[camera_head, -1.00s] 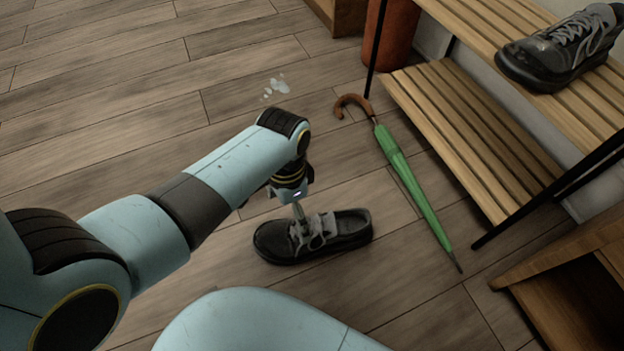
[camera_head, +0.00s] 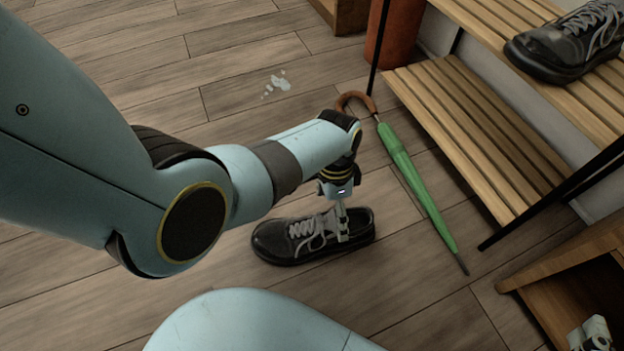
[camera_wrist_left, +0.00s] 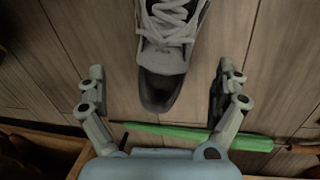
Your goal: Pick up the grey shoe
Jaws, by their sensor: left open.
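A dark grey shoe (camera_head: 275,243) with pale grey laces lies upright on the wood floor, its laced front to the left and its opening to the right in the head view. My left gripper (camera_head: 343,232) points down at the opening end of this shoe. In the left wrist view, my left gripper (camera_wrist_left: 161,75) is open, with one finger on each side of the shoe (camera_wrist_left: 160,88) and gaps showing on both sides. Whether the fingers are level with the shoe is unclear. Part of what looks like my right gripper (camera_head: 592,335) shows at the lower right corner.
A green umbrella (camera_head: 415,182) lies right of the shoe. A slatted bench (camera_head: 480,135) stands beyond it, with another dark shoe (camera_head: 565,48) on top. A wooden box (camera_head: 565,290) is at the lower right.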

